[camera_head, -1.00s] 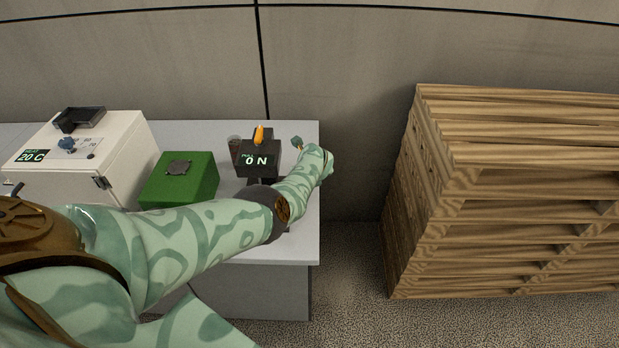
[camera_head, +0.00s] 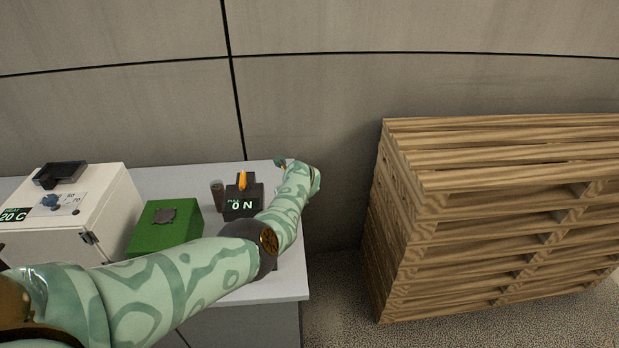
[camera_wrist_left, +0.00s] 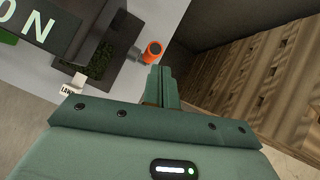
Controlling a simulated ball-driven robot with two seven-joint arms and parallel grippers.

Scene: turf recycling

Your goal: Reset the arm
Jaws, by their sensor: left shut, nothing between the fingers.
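My left arm reaches in from the left over the grey table (camera_head: 285,284). Its gripper (camera_head: 281,163) is at the table's right end, beyond the black force tester, and is mostly hidden by my forearm and wrist. In the left wrist view the gripper's fingers (camera_wrist_left: 163,84) are together with nothing between them. They are close to an orange-ended cylinder (camera_wrist_left: 153,48), apparently apart from it. The black tester (camera_head: 240,207), reading 0 N, has an orange part on top. My right gripper is in neither view.
A green box (camera_head: 163,232) and a white machine (camera_head: 100,215) reading 20 C stand left of the tester. A dark cup (camera_head: 217,195) is beside it. Stacked wooden pallets (camera_head: 480,230) stand right of the table, across a floor gap. A wall is behind.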

